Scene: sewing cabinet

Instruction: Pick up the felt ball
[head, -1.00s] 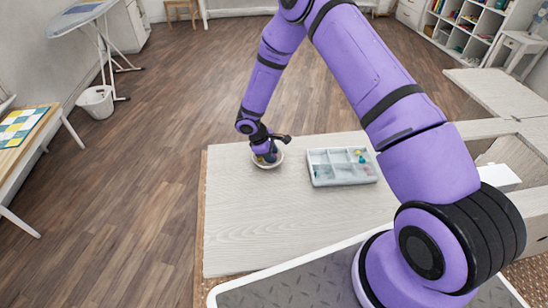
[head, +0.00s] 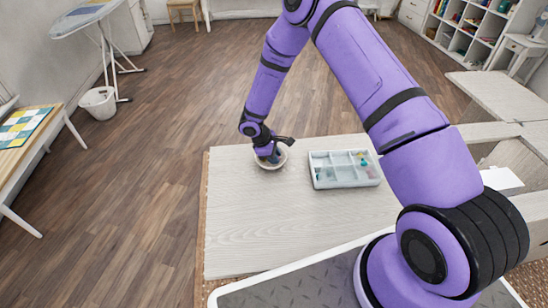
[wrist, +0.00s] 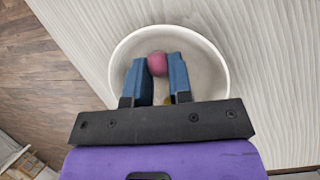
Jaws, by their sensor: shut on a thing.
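The felt ball (wrist: 157,64) is pinkish-purple and round. In the wrist view it sits between the tips of my gripper (wrist: 160,72), whose two blue fingers are shut on it. The ball and fingers are over the inside of a round white bowl (wrist: 215,75); I cannot tell whether the ball is clear of the bowl's bottom. A small yellowish thing (wrist: 168,100) shows partly between the fingers, lower down. In the head view my gripper (head: 272,158) reaches down into the bowl (head: 262,165), and the ball is hidden there.
A pale compartment tray (head: 343,182) with small coloured items stands right of the bowl on the light wooden tabletop (head: 270,225). The tabletop in front of the bowl is clear. The bowl is near the table's far left corner, with open floor beyond.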

